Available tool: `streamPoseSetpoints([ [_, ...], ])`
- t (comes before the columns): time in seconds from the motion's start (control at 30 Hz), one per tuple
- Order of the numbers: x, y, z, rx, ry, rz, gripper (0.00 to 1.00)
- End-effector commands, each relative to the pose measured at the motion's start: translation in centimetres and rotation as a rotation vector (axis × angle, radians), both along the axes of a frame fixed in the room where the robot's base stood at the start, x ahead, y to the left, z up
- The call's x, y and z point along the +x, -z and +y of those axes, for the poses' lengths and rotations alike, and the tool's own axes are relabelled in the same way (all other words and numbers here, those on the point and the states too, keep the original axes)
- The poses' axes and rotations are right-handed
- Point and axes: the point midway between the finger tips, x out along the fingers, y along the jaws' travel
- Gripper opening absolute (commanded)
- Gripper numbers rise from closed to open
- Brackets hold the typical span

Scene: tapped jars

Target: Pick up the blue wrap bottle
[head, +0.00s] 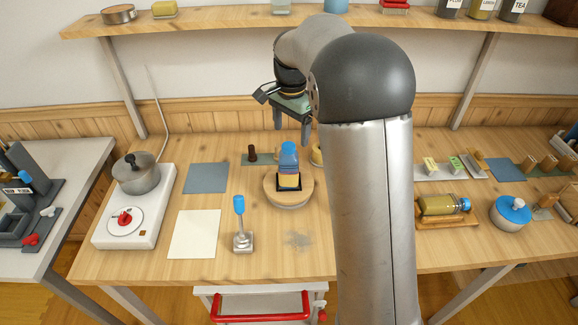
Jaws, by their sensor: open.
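A bottle with a blue upper part and a yellowish lower part, which looks like the blue wrap bottle (289,158), stands upright in a dark square holder on a round wooden stand (287,199) near the middle of the table. My gripper (292,128) is open and empty, its fingers pointing down. In the picture it shows just above the bottle; how far apart in depth they are I cannot tell. My arm hides the table to the right of the stand.
A blue-handled metal tool (240,228) stands front-left of the stand. A dark brown peg (252,153) and a partly hidden yellow item (316,156) are close behind. A jar lies on a wooden cradle (447,222) at right. A hot plate (121,236) with a pot is at left.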

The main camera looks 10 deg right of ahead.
Motion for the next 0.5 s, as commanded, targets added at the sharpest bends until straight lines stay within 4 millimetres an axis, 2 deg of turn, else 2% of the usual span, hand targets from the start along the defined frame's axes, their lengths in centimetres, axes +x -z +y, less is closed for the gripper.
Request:
streamPoseSetpoints([
  [0.27, 0.1, 2.1, 0.2, 0.001, -0.001, 0.003, 0.78],
  [0.5, 0.2, 5.5, 0.5, 0.0, 0.0, 0.002, 0.78],
])
